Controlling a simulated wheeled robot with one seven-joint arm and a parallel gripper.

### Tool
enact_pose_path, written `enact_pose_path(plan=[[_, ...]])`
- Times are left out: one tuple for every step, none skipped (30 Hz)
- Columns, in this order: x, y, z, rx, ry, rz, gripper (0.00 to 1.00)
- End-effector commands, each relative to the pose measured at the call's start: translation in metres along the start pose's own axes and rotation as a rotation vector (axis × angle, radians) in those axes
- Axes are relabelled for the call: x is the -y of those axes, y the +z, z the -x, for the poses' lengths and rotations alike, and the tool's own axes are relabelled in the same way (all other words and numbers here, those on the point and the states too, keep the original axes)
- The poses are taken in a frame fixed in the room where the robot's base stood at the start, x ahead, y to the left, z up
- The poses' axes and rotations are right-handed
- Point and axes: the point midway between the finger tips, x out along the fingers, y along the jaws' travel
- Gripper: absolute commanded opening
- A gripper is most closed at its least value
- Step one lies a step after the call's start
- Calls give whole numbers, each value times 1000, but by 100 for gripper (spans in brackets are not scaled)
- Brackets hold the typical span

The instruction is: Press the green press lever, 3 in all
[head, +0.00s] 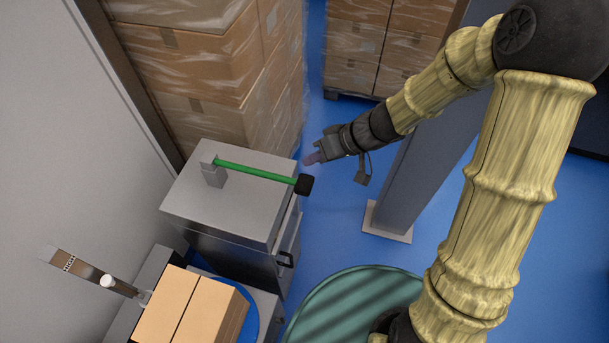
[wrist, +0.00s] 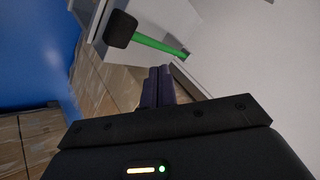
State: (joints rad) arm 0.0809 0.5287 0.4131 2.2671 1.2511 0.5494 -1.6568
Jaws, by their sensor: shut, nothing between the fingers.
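The green press lever (head: 255,172) reaches from a grey bracket (head: 212,170) across the top of a grey cabinet (head: 235,205). Its black knob (head: 305,184) stands out just past the cabinet's right edge. The lever looks about level. In the wrist view the green lever (wrist: 158,44) and its black knob (wrist: 121,29) show above my fingers. My gripper (head: 310,160) is shut and empty, beyond the knob and apart from it. It also shows in the wrist view (wrist: 158,72), with the two fingers together.
Wrapped carton stacks (head: 205,60) stand behind the cabinet, with more cartons (head: 375,40) at the back. A grey post (head: 425,160) stands right of my gripper. A tan box (head: 190,308) sits at lower left. Blue floor lies between cabinet and post.

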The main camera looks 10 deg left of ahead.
Motion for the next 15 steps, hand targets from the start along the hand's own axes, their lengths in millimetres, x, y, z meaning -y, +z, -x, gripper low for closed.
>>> enact_pose_path(plan=[[3, -7, -1, -19, -17, 13, 0], [5, -10, -2, -28, -24, 23, 0], [6, -13, -4, -37, -30, 32, 0], [6, -14, -5, -41, -33, 35, 0], [6, -14, -5, -44, -35, 38, 0], [6, -15, -6, -45, -35, 40, 0], [6, -15, -6, -46, -35, 40, 0], [6, -15, -6, -45, -35, 41, 0], [6, -14, -6, -45, -34, 40, 0], [6, -14, -6, -45, -34, 40, 0], [6, -14, -6, -45, -34, 40, 0], [6, -14, -6, -44, -34, 40, 0], [6, -14, -6, -44, -34, 40, 0], [6, -14, -6, -44, -34, 40, 0], [5, -14, -6, -44, -34, 40, 0]])
